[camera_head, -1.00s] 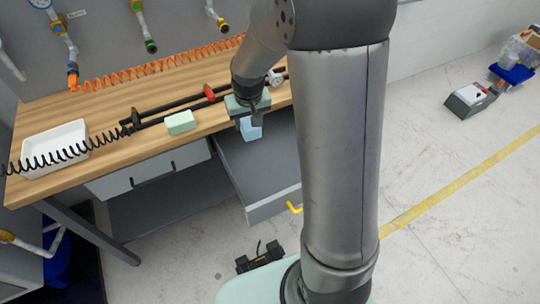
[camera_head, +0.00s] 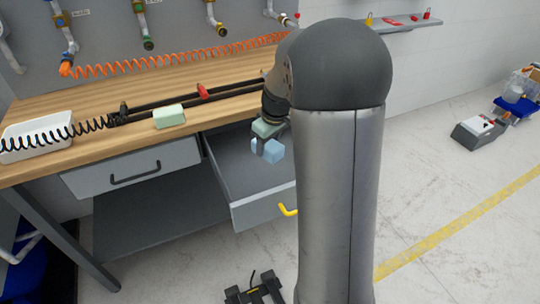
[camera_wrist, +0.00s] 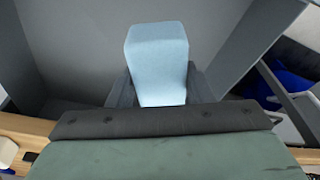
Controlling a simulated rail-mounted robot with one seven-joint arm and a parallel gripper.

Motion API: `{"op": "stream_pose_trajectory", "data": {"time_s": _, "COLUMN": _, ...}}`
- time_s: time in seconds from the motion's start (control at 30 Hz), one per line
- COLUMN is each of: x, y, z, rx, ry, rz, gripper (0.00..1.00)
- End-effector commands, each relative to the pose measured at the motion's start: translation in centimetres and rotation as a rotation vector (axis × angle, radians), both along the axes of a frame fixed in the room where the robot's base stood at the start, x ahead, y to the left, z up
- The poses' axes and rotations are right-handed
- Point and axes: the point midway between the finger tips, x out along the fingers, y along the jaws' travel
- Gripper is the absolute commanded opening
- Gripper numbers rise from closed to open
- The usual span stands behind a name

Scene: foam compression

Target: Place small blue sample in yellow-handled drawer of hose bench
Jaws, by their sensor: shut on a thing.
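My gripper (camera_head: 266,147) is shut on the small blue sample (camera_head: 274,151), a light blue foam block. In the wrist view the sample (camera_wrist: 158,62) sits between the two dark fingers. The drawer with the yellow handle (camera_head: 288,210) is pulled open under the hose bench (camera_head: 95,105). Its grey inside (camera_head: 235,170) looks empty where it shows; my arm hides its right part. My gripper holds the sample above the open drawer, in front of the bench edge. In the wrist view grey drawer surfaces (camera_wrist: 75,50) lie behind the sample.
A pale green block (camera_head: 169,116) and a white tray (camera_head: 35,140) stand on the bench top. A closed drawer with a black handle (camera_head: 135,172) is to the left. Coiled orange hose (camera_head: 170,60) runs along the back.

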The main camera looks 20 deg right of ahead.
Motion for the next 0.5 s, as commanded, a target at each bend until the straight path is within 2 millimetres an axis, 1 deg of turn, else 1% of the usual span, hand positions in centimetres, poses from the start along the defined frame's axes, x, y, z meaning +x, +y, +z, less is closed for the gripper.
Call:
{"op": "stream_pose_trajectory", "data": {"time_s": 0.03, "x": 1.2, "y": -0.7, "z": -0.5, "rx": 0.000, "ry": 0.004, "rz": -0.003, "gripper": 0.28}}
{"op": "stream_pose_trajectory", "data": {"time_s": 0.23, "x": 5.6, "y": -3.1, "z": -2.7, "rx": 0.000, "ry": 0.003, "rz": -0.004, "gripper": 0.28}}
{"op": "stream_pose_trajectory", "data": {"time_s": 0.3, "x": 6.6, "y": -3.7, "z": -4.3, "rx": 0.001, "ry": 0.006, "rz": -0.003, "gripper": 0.28}}
{"op": "stream_pose_trajectory", "data": {"time_s": 0.4, "x": 7.9, "y": -4.3, "z": -6.1, "rx": 0.001, "ry": 0.005, "rz": -0.004, "gripper": 0.28}}
{"op": "stream_pose_trajectory", "data": {"time_s": 0.5, "x": 8.8, "y": -4.8, "z": -7.3, "rx": 0.000, "ry": 0.002, "rz": -0.002, "gripper": 0.28}}
